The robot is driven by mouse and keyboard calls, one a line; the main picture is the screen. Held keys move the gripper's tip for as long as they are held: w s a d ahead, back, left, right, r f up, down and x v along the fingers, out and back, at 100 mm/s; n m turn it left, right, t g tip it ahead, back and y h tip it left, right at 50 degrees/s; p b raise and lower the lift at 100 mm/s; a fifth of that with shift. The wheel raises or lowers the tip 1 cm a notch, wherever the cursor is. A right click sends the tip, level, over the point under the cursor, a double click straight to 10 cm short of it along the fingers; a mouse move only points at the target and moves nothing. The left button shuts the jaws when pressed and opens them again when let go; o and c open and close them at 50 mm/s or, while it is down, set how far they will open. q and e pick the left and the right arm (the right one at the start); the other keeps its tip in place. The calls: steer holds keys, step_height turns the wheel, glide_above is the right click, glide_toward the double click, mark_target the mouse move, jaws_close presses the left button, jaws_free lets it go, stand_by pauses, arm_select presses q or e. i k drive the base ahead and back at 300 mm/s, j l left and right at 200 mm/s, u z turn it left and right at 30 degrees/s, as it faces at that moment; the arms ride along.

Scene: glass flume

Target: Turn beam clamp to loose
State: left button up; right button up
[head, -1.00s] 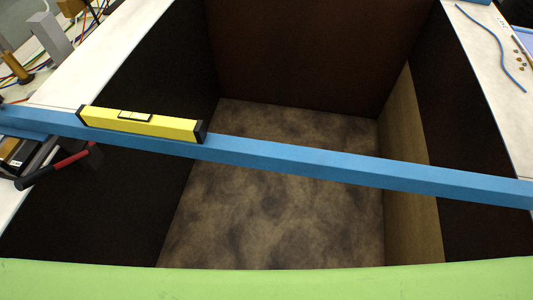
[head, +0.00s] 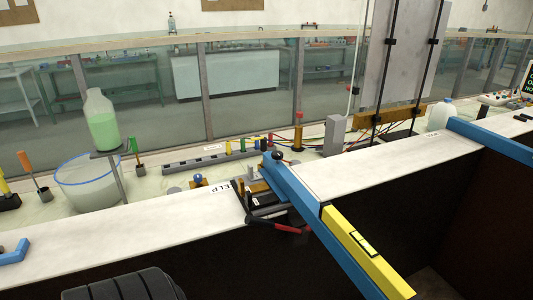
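The blue beam (head: 310,207) runs from the pale ledge at mid-picture toward the lower right, over the dark flume. At its far end sits the beam clamp (head: 264,200), a dark block partly hidden by the beam. A lever with a black grip and a red part (head: 292,229) sticks out at the ledge's inner edge, beside the beam. A black knob (head: 277,155) stands on the beam's end. The yellow spirit level (head: 366,252) lies on the beam. Neither gripper shows in the head view.
A pale ledge (head: 120,236) runs along the flume. Behind it stand a green-filled bottle (head: 101,125) on a stand, a clear bucket (head: 88,183), a grey rail (head: 210,158) and colored cables. A second blue beam (head: 490,140) crosses at right. A black ribbed shape (head: 128,286) shows at bottom left.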

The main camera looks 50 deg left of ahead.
mark_target(276, 155)
steer(key=u, duration=1.55)
